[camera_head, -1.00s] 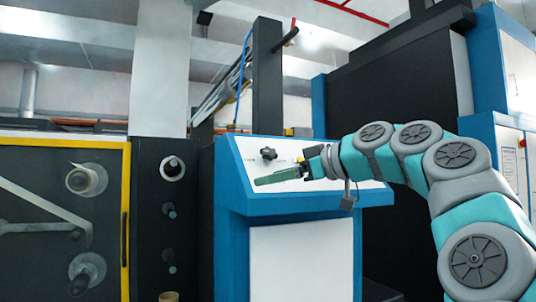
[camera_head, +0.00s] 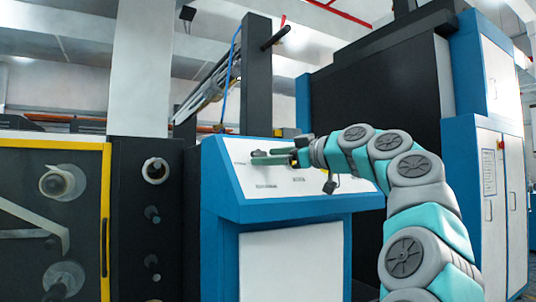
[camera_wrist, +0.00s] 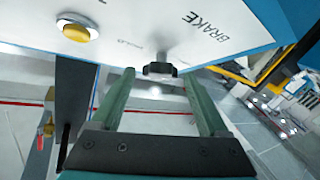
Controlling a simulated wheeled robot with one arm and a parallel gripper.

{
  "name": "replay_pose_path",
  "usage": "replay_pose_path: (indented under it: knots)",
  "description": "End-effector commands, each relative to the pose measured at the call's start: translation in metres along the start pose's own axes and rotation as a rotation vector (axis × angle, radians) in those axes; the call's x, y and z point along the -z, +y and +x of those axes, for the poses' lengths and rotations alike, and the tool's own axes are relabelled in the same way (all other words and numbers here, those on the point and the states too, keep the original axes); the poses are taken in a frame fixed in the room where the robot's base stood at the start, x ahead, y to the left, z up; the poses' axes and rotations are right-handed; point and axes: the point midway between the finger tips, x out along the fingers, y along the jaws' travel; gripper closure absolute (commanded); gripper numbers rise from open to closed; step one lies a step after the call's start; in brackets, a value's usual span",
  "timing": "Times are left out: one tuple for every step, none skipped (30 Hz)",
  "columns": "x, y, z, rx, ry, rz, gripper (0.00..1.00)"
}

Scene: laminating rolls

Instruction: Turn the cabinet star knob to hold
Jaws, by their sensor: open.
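The black star knob (camera_wrist: 160,69) sits on a short stem on the white sloped panel (camera_wrist: 160,25) of the blue cabinet. In the wrist view my gripper (camera_wrist: 159,77) is open, with one green finger on each side of the knob near the fingertips. I cannot tell whether they touch it. In the head view my gripper (camera_head: 262,157) is at the panel's upper left and largely hides the knob (camera_head: 258,153). The word BRAKE is printed beside the knob. Another small label on the panel is too blurred to read.
A yellow round button (camera_wrist: 76,28) is on the same panel, left of the knob in the wrist view. A black post (camera_head: 257,75) rises behind the cabinet (camera_head: 225,205). A yellow-framed machine (camera_head: 55,220) with rollers stands at left.

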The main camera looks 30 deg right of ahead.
Motion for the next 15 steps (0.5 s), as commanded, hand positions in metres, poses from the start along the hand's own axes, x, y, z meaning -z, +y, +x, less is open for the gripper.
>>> replay_pose_path:
  knots:
    - [0.0007, -0.0001, 0.0050, 0.001, -0.001, 0.000, 0.22]
    - [0.0006, -0.0004, 0.0069, 0.002, -0.001, 0.000, 0.22]
    - [0.0007, -0.0006, 0.0084, 0.002, 0.000, 0.000, 0.22]
    - [0.0006, -0.0007, 0.0091, 0.002, 0.000, 0.000, 0.22]
    - [0.0006, -0.0007, 0.0094, 0.001, 0.000, 0.000, 0.22]
    - [0.0006, -0.0008, 0.0094, 0.001, 0.001, 0.000, 0.22]
    - [0.0006, -0.0008, 0.0093, 0.001, 0.001, 0.000, 0.22]
    - [0.0005, -0.0007, 0.0092, 0.001, 0.001, 0.000, 0.22]
    - [0.0005, -0.0007, 0.0091, 0.001, 0.001, 0.000, 0.22]
    - [0.0005, -0.0007, 0.0091, 0.001, 0.001, 0.000, 0.22]
    - [0.0005, -0.0008, 0.0090, 0.001, 0.001, 0.000, 0.26]
    - [0.0005, -0.0007, 0.0090, 0.001, 0.001, 0.000, 0.30]
    - [0.0005, -0.0007, 0.0090, 0.001, 0.001, 0.000, 0.33]
    - [0.0004, -0.0007, 0.0090, 0.001, 0.000, 0.000, 0.37]
    - [0.0005, -0.0007, 0.0089, 0.001, 0.001, 0.000, 0.41]
